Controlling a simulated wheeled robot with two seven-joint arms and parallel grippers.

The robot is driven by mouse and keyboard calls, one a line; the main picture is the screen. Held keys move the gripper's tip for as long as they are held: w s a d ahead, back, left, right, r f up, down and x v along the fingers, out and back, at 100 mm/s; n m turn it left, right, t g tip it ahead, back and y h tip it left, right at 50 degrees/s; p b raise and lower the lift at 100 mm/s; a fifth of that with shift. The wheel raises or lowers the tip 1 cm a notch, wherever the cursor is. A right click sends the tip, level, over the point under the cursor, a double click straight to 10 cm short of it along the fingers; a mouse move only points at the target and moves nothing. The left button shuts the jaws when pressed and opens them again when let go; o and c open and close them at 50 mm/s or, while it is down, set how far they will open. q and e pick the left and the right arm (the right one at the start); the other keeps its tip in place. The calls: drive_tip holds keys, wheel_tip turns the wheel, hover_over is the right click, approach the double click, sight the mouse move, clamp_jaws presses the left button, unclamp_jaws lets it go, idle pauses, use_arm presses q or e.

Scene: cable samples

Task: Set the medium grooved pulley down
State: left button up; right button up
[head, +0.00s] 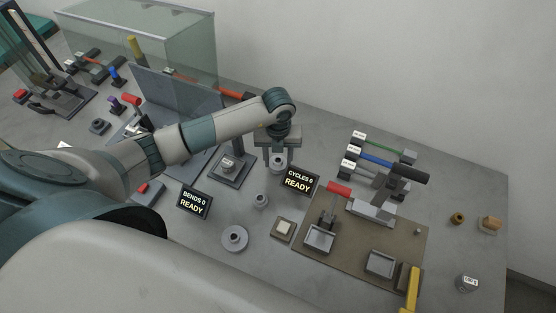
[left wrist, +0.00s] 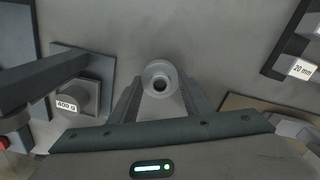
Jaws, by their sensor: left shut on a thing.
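The medium grooved pulley (head: 277,166) is a pale grey round piece with a hole in its top. It is upright, below my left gripper (head: 278,151), near the middle of the table. In the left wrist view the pulley (left wrist: 160,78) sits between the two fingers of my left gripper (left wrist: 160,98), which is shut on it. I cannot tell whether its base touches the table. A smaller pulley (head: 260,200) and a wider one (head: 234,239) stand on the table nearer to me. My right gripper is not in view.
A bending rig with a 400 g weight (left wrist: 77,103) is left of the gripper. The "CYCLES 0 READY" sign (head: 299,181) is close on the right, the "BENDS 0 READY" sign (head: 194,202) nearer left. Cable samples (head: 378,159) lie right. Bare table surrounds the small pulleys.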

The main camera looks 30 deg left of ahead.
use_arm(q)
drive_tip(key=shift+f, duration=0.7)
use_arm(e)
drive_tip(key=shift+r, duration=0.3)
use_arm(q)
drive_tip(key=shift+f, duration=0.15)
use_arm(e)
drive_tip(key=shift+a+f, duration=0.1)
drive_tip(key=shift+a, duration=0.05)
use_arm(q)
drive_tip(key=o, duration=1.1)
drive_tip(key=shift+o, duration=0.2)
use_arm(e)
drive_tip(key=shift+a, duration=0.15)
